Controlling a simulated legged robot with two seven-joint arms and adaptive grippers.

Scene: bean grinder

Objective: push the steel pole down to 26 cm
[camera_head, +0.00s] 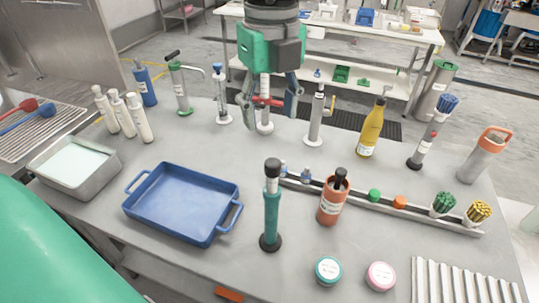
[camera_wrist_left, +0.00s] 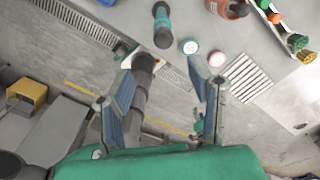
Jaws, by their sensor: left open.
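I cannot tell which is the task's pole.
A teal pole with a black cap (camera_head: 271,212) stands near the front. A blue tray (camera_head: 133,209), orange bottle (camera_head: 332,205), yellow bottle (camera_head: 372,130), two jars (camera_head: 328,270) and a ribbed white rack (camera_head: 460,285) are around.

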